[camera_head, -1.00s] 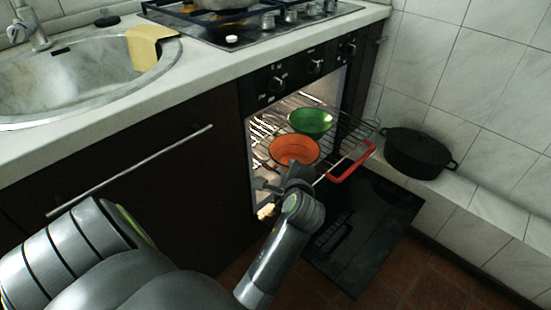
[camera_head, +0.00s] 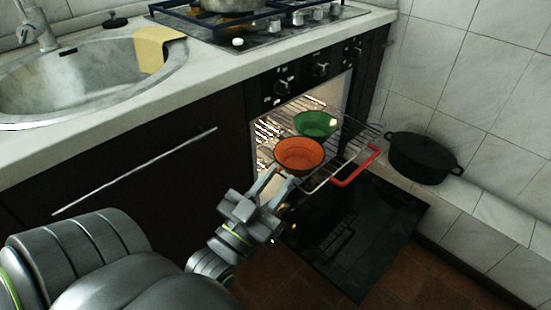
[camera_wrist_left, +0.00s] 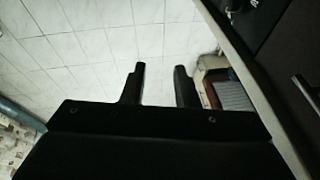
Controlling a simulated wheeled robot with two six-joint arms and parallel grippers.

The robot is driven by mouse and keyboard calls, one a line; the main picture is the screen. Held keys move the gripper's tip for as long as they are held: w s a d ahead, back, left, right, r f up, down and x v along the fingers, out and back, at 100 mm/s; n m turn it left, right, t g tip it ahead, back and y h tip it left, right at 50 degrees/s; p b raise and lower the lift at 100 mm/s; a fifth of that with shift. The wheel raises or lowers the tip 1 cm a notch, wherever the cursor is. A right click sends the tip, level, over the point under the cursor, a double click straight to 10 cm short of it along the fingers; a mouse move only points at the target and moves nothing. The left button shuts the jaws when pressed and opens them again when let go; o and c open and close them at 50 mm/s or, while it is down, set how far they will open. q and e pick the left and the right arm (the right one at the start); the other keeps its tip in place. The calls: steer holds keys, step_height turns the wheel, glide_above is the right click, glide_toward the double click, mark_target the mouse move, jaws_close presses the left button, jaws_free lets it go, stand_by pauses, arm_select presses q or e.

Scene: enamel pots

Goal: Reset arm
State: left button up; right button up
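My left gripper (camera_head: 279,178) is in front of the open oven, just below the orange bowl (camera_head: 299,154) in the head view. Its two fingers are spread and nothing is between them. In the left wrist view the fingers (camera_wrist_left: 159,82) stand apart against white tiles. The orange bowl and a green bowl (camera_head: 316,124) sit on the pulled-out wire rack (camera_head: 327,178), the green one farther back. My right gripper is not in view.
The oven door (camera_head: 352,240) hangs open near the floor. A black pot (camera_head: 422,158) stands on the tiled ledge at the right. The counter (camera_head: 206,62) with sink (camera_head: 85,75) and hob (camera_head: 255,30) is above. Floor (camera_head: 290,275) shows below the door.

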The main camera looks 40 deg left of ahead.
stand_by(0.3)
